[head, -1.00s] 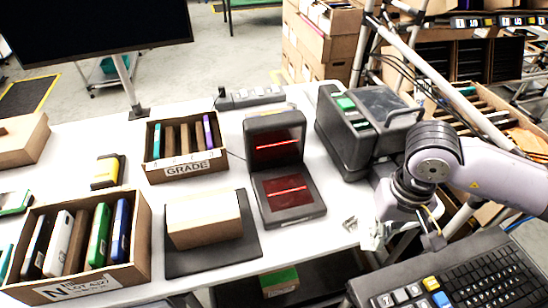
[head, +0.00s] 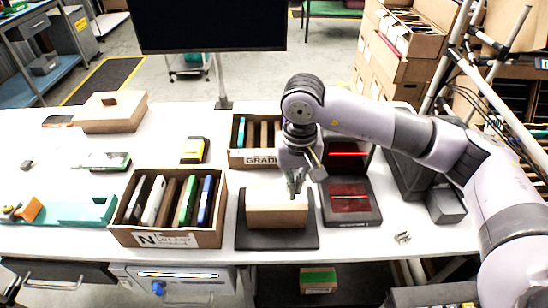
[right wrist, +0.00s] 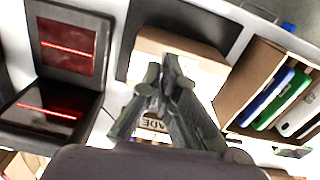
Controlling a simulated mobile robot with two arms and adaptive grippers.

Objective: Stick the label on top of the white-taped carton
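A brown carton (head: 278,217) with a pale, whitish top lies on a black mat (head: 250,241) at the table's front. It also shows in the right wrist view (right wrist: 170,44), partly behind the fingers. My right gripper (head: 296,186) hangs above the carton's top, toward its right half, pointing down. In the right wrist view its fingertips (right wrist: 161,72) are close together over the pale top. No label can be made out between them, and I cannot tell whether they touch the carton. My left gripper is not in view.
A scanner (head: 349,195) with red lines stands right of the mat. A box marked N (head: 172,238) stands left, the GRADE box (head: 254,158) behind. Another carton (head: 112,113) lies back left. Small metal bits (head: 402,237) lie right. The table's left middle has free room.

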